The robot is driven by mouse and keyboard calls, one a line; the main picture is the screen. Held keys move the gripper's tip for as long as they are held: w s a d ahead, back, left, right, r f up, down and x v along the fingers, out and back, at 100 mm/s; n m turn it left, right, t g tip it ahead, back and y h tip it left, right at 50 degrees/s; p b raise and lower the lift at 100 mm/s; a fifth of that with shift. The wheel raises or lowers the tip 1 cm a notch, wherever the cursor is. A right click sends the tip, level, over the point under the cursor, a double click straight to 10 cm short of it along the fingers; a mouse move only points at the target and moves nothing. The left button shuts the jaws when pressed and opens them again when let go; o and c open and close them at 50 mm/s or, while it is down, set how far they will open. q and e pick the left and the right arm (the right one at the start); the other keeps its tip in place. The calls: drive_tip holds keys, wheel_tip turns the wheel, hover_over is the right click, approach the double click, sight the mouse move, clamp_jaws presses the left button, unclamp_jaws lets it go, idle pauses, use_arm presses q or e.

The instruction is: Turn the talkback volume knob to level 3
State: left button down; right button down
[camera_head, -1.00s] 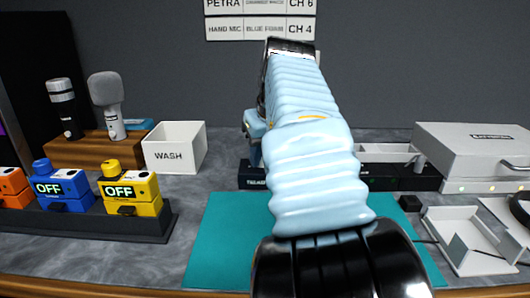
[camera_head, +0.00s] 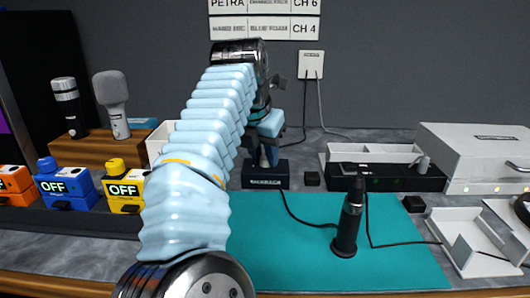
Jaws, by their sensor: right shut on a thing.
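The talkback box (camera_head: 265,182) is a small black unit with a white label on its front, standing at the back edge of the teal mat. My right arm reaches over the table, and my right gripper (camera_head: 265,158) points down onto the top of this box. It is shut on the talkback volume knob, which the fingers hide. The knob's level marking cannot be read from here. My left gripper is not in view.
A black microphone (camera_head: 349,222) stands on the teal mat (camera_head: 290,265), with cables nearby. Yellow (camera_head: 124,188) and blue packs reading OFF are at left. A white WASH bin is partly behind my arm. A white case (camera_head: 475,155) and open tray (camera_head: 470,240) are at right.

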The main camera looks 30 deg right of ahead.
drive_tip(key=shift+m+g, duration=0.3)
drive_tip(key=shift+m, duration=0.5)
drive_tip(key=c, duration=0.8)
unclamp_jaws()
drive_tip(key=shift+c, duration=0.2)
drive_tip(key=shift+a, duration=0.1)
drive_tip(key=v, duration=1.2)
drive_tip(key=shift+a+f, duration=0.15)
